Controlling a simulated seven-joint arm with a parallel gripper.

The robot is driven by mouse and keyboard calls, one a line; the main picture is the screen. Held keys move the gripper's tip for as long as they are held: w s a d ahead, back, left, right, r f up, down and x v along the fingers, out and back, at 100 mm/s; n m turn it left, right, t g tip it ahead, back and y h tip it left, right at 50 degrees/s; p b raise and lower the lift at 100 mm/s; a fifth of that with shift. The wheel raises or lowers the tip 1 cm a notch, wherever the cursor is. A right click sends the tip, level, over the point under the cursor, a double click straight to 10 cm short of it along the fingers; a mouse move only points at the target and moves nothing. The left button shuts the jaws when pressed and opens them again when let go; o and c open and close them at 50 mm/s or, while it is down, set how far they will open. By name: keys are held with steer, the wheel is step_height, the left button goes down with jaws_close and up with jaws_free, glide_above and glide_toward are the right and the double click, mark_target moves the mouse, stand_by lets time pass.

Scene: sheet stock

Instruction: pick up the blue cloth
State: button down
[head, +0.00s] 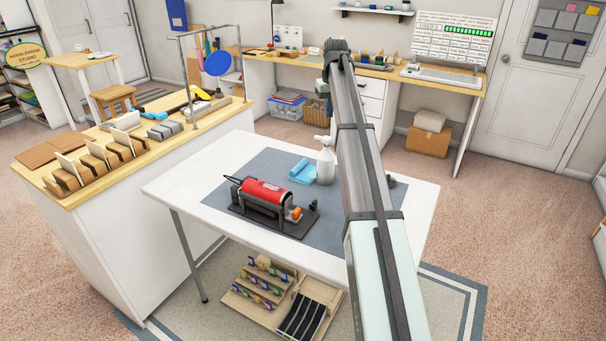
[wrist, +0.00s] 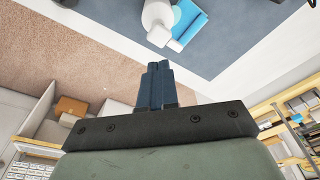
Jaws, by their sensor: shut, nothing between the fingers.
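The blue cloth (head: 302,171) lies on the grey-blue mat of the white table, just left of a white spray bottle (head: 325,162). In the wrist view the cloth (wrist: 191,22) shows at the top, partly behind the bottle (wrist: 158,20). My gripper (wrist: 155,72) is shut and empty, its two dark fingers together. It is apart from the cloth, which lies beyond the fingertips and a little to the right in that view. In the head view my arm runs up past the right of the bottle, and the fingers are not clear there.
A red cylindrical machine (head: 265,195) stands on the mat (head: 225,214) left of the cloth. The white table (head: 178,188) has bare margins around the mat. A wooden-topped counter (head: 55,170) with blocks stands left. My arm hides part of the table's right side.

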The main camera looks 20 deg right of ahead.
steer(key=c, duration=1.8)
jaws_free()
steer(key=o, duration=1)
steer(key=m+g, duration=0.2)
steer(key=m, duration=0.7)
glide_above(299, 164)
step_height(299, 164, down, 12)
steer(key=shift+s+f, duration=0.1)
steer(key=shift+f, duration=6.55)
